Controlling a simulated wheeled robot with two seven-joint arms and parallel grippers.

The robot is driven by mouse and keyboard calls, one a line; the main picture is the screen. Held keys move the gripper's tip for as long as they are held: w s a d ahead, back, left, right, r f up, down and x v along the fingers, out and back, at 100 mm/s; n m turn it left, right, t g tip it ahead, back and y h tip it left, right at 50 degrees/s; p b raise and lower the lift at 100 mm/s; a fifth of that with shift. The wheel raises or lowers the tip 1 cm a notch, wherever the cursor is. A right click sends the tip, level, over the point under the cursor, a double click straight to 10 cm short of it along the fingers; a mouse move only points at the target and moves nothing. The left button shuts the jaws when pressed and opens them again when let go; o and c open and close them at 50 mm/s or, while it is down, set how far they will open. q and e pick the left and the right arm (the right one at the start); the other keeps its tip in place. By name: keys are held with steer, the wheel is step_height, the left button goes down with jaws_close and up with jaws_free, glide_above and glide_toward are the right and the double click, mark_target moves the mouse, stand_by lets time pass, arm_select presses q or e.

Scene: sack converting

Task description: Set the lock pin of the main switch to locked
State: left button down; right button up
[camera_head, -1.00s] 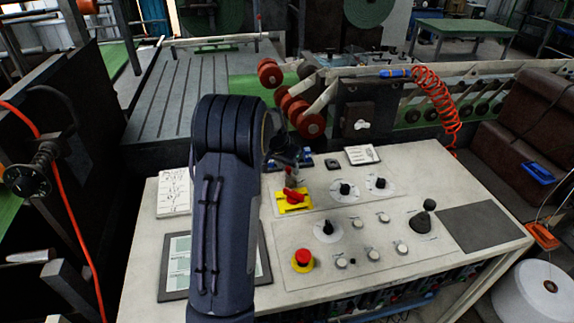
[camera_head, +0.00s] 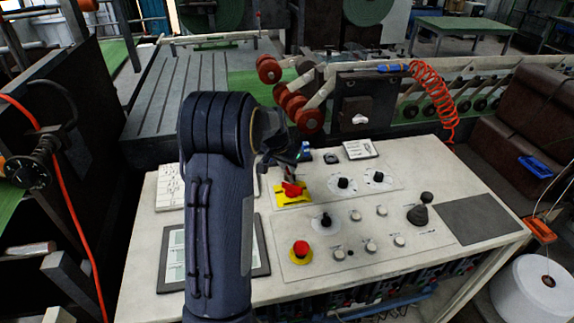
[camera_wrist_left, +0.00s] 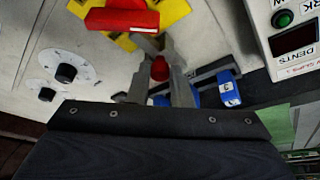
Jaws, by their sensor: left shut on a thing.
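The main switch has a yellow plate (camera_head: 294,197) and a red handle (camera_head: 292,188) on the pale control desk. In the left wrist view its plate (camera_wrist_left: 174,12) and handle (camera_wrist_left: 120,17) are at the top, partly cut off. The lock pin shows there as a round red knob (camera_wrist_left: 160,68) beside the plate. My left gripper (camera_wrist_left: 160,76) is shut on this knob, one finger on each side. In the head view my left gripper (camera_head: 287,168) is just behind the switch, and the arm hides part of the desk. The pin's lower end is hidden. My right gripper is out of view.
Blue padlocks (camera_wrist_left: 228,88) lie close beside the fingers. Black dials (camera_head: 343,183) are right of the switch. A red emergency button (camera_head: 301,249) is in front, and a black joystick (camera_head: 419,213) stands farther right. A framed screen (camera_head: 262,262) is beside my arm.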

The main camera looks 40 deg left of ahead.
arm_select(q)
steer(key=c, duration=1.3)
jaws_free()
steer(key=shift+d, duration=0.2)
steer(key=b+v, duration=0.1)
steer(key=v, duration=0.6)
steer(key=shift+s+r, duration=0.2)
steer(key=shift+r, duration=0.15)
steer(key=shift+a, duration=0.1)
